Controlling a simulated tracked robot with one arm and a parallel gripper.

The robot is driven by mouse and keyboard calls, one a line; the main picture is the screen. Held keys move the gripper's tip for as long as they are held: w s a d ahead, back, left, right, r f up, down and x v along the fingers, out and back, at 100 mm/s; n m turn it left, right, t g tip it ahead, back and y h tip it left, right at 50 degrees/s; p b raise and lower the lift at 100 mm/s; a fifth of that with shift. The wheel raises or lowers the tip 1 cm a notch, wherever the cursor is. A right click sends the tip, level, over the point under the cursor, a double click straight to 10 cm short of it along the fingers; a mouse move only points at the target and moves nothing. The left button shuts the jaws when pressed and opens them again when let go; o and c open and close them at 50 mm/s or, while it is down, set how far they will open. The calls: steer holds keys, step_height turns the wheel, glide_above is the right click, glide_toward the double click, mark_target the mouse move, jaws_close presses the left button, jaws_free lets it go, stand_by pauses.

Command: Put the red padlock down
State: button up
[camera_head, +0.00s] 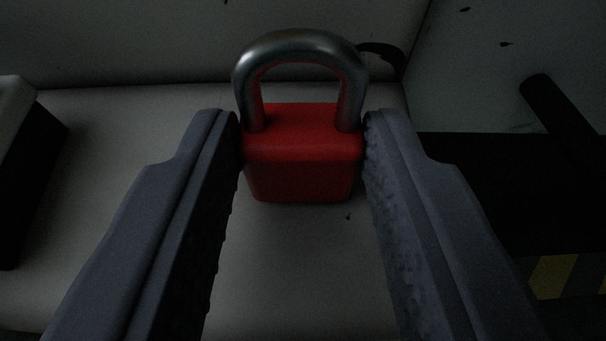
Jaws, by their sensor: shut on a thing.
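The red padlock (302,165) has a red body and a grey metal shackle that points up and looks closed. It is upright in the middle of the camera view. My gripper (303,140) is shut on the padlock's body, one finger on its left side and one on its right. A pale flat surface (300,285) lies below and around the padlock. I cannot tell whether the padlock's underside touches this surface.
A pale wall (150,40) with dark specks rises behind the surface. A white and black box (25,160) is at the left. At the right are a dark bar (565,115), a dark gap and a yellow and black striped edge (555,275). The surface looks mostly clear.

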steer(key=shift+f, duration=0.1)
steer(key=o, duration=1.1)
steer(key=shift+c, duration=0.2)
steer(key=shift+s+r, duration=0.2)
steer(key=a+p+v, duration=0.1)
steer(key=p+v, duration=0.4)
steer(key=v, duration=0.6)
steer(key=shift+s+d+r, duration=0.15)
steer(key=shift+s+d, duration=0.1)
steer(key=shift+d, duration=0.25)
steer(key=shift+s, duration=0.1)
